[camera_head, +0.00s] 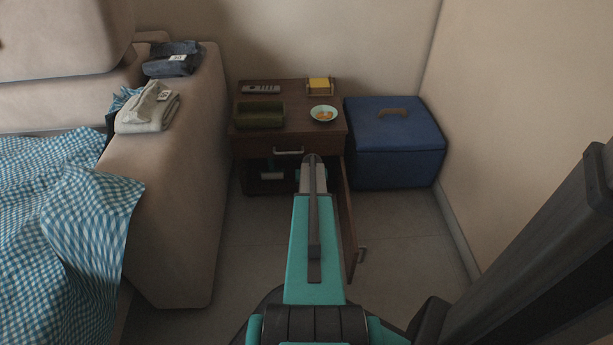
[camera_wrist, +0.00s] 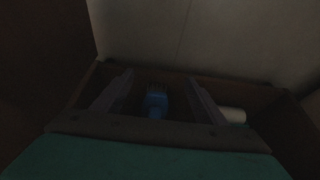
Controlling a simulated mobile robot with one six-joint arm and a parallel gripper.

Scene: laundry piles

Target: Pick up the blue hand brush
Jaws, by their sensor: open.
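The blue hand brush (camera_wrist: 156,100) shows in the dim wrist view, with its bristle end toward the top of the picture and its lower part hidden by my gripper's body. My gripper (camera_wrist: 161,78) is open, with one finger on each side of the brush in the picture. I cannot tell how far the brush is from the fingers or whether they touch it. The brush lies inside a dark brown wooden compartment. In the head view my arm reaches to the brown nightstand (camera_head: 240,142), and my fingers and the brush are hidden there.
The nightstand's door (camera_head: 348,225) stands open beside my arm. A white cylindrical thing (camera_wrist: 233,114) lies right of the brush. On top are a remote (camera_head: 261,88), a green tray (camera_head: 259,114), a bowl (camera_head: 323,114) and a yellow block (camera_head: 319,84). A blue box (camera_head: 396,150) stands at right, a sofa (camera_head: 180,200) at left.

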